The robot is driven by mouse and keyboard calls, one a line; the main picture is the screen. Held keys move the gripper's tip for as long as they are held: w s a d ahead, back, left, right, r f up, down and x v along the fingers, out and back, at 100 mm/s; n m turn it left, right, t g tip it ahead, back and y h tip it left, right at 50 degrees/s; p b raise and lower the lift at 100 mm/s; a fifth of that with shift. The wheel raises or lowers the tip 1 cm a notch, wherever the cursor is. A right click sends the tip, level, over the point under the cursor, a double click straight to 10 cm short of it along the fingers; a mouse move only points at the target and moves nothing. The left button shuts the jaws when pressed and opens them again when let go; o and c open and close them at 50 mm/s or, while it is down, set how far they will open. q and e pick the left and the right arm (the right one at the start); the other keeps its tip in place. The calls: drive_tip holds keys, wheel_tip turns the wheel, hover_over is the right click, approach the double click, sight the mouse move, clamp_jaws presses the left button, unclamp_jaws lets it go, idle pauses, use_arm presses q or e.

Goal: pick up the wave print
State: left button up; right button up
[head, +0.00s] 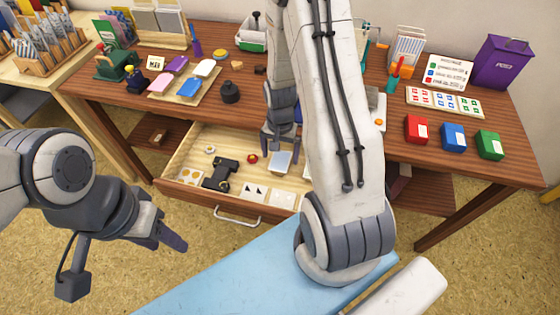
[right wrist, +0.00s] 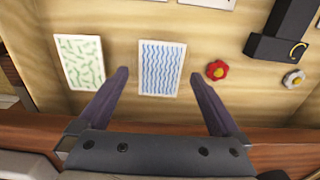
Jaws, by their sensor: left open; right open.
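The wave print, a white card with blue wavy lines (right wrist: 161,68), lies flat in the open drawer. In the head view it is a small pale card (head: 281,163) just below my right gripper (head: 281,148). In the right wrist view my right gripper (right wrist: 158,76) is open, with one finger on each side of the card; nothing is held. I cannot tell the exact height of the fingertips above the card. My left gripper (head: 173,240) is open and empty at the lower left of the head view, away from the drawer.
The drawer (head: 180,180) also holds a card with green squiggles (right wrist: 80,62), a red flower-shaped piece (right wrist: 216,70), a white flower-shaped piece (right wrist: 293,79), a black tool (head: 222,172) and other cards. The drawer's front wall is close to my right gripper. The desk above carries many stamp items.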

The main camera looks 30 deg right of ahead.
drive_tip(key=shift+f, duration=0.35)
drive_tip(key=shift+f, duration=0.25)
idle(0.3)
drive_tip(key=c, duration=1.3)
drive_tip(key=shift+r, duration=0.1)
